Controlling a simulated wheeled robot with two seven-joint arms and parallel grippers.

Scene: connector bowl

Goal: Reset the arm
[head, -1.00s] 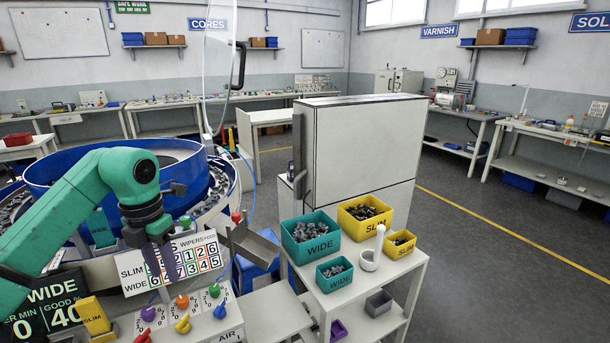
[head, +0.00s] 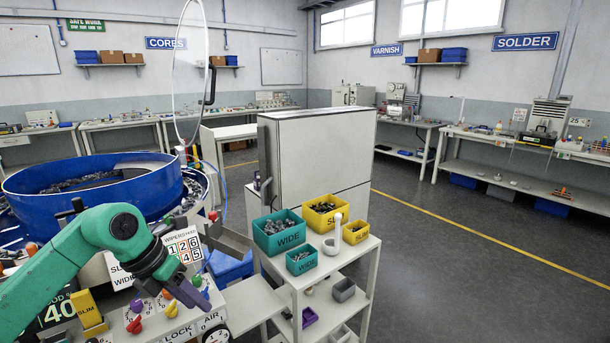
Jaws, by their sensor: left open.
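My left arm is green and comes in from the lower left of the head view. Its dark gripper (head: 187,288) hangs over the control panel (head: 180,325), in front of the wipers number board (head: 184,247). The gripper's purplish fingers point down and to the right, with nothing seen between them. I cannot tell whether the fingertips touch the coloured knobs below them. My right gripper is not in view.
The blue bowl (head: 120,212) stands behind my arm. Teal WIDE bins (head: 278,239) and yellow SLIM bins (head: 325,226) stand on a white cart (head: 335,268) to the right. A tall grey cabinet (head: 322,155) is behind them. Open floor (head: 450,270) lies at right.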

